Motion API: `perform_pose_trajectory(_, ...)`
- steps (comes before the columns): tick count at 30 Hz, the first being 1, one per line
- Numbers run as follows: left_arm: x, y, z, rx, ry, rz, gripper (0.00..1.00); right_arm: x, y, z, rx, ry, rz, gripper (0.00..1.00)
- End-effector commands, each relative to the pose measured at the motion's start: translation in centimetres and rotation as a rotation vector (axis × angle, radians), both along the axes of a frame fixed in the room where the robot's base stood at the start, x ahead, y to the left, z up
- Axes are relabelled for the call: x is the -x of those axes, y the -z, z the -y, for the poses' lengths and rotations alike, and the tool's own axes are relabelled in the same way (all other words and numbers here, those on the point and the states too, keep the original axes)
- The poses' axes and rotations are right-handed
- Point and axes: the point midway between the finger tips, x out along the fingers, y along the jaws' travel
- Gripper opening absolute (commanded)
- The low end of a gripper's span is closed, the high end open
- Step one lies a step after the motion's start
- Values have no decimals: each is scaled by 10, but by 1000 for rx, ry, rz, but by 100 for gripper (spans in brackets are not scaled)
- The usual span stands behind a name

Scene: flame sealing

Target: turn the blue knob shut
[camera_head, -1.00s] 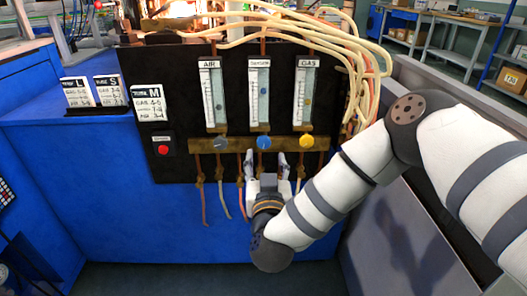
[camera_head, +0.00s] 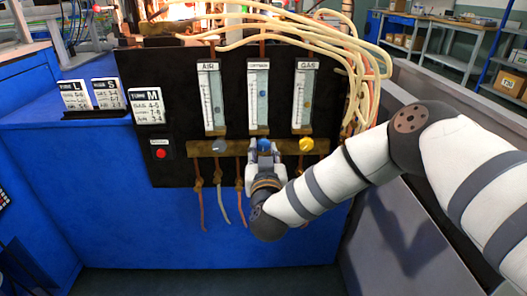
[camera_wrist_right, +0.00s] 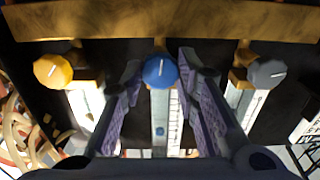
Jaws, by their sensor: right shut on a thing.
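The blue knob (camera_head: 264,143) is the middle one of three on the brass bar, under the oxygen tube (camera_head: 258,95). In the right wrist view the blue knob (camera_wrist_right: 160,71) shows its white mark close to upright. My right gripper (camera_head: 264,150) reaches it from the front and below, and its fingers (camera_wrist_right: 160,62) lie on both sides of the knob, shut on it. The gripper hides part of the knob in the head view. My left gripper is not in view.
The grey knob (camera_head: 219,145) is to the left and the yellow knob (camera_head: 306,144) to the right, both close to my fingers. Thin hoses hang below the brass bar (camera_head: 235,148). A red button (camera_head: 161,153) and an M card (camera_head: 149,106) are farther left.

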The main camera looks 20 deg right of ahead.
Motion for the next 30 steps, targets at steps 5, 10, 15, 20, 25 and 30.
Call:
perform_pose_trajectory(5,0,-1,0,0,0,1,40,0,0,0,-29,0,7,1)
perform_pose_trajectory(10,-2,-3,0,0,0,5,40,0,0,0,-112,0,31,1)
perform_pose_trajectory(15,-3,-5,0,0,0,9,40,0,-1,0,-246,0,71,1)
perform_pose_trajectory(20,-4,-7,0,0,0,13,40,0,0,-1,-393,0,112,1)
perform_pose_trajectory(25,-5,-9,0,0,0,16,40,0,0,-1,-549,0,156,1)
perform_pose_trajectory(30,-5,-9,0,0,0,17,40,0,0,-1,-705,-1,201,1)
